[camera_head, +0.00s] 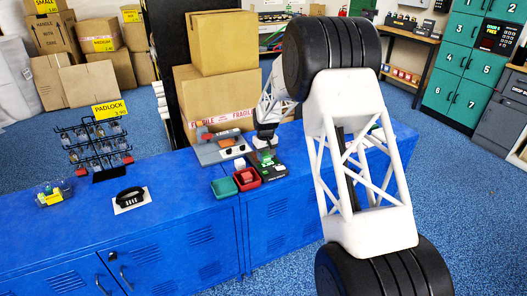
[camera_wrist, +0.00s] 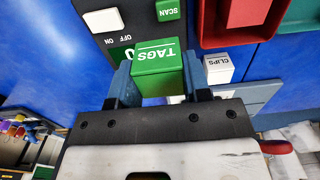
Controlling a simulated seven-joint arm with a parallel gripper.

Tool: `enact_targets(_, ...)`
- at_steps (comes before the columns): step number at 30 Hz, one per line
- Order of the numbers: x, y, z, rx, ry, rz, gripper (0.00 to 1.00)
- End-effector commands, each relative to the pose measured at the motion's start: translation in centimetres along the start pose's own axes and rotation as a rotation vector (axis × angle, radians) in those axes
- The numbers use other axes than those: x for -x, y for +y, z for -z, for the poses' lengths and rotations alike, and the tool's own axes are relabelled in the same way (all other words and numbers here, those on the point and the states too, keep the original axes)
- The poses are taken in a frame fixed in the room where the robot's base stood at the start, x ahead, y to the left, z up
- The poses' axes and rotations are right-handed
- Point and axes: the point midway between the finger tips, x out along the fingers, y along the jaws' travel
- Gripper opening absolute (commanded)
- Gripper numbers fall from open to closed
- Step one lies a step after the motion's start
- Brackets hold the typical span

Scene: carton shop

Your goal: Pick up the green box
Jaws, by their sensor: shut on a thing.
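The green box (camera_wrist: 158,68) is labelled "TAGS" and sits between the two blue-grey fingers of my gripper (camera_wrist: 158,76) in the wrist view. The fingers are shut on its sides.
A white "CLIPS" box (camera_wrist: 218,69) stands beside it. A red tray (camera_head: 246,179) and a green tray (camera_head: 224,187) lie left.

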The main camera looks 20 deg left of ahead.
Motion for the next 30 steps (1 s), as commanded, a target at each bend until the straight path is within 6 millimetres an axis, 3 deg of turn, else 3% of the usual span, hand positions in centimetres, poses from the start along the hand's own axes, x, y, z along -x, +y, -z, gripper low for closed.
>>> enact_targets(6,0.4,-0.7,-2.6,0.0,0.0,0.0,0.17)
enact_targets(15,0.5,-1.4,-4.8,0.0,0.0,0.0,0.17)
enact_targets(30,0.6,-1.5,-5.4,0.0,0.0,0.0,0.17)
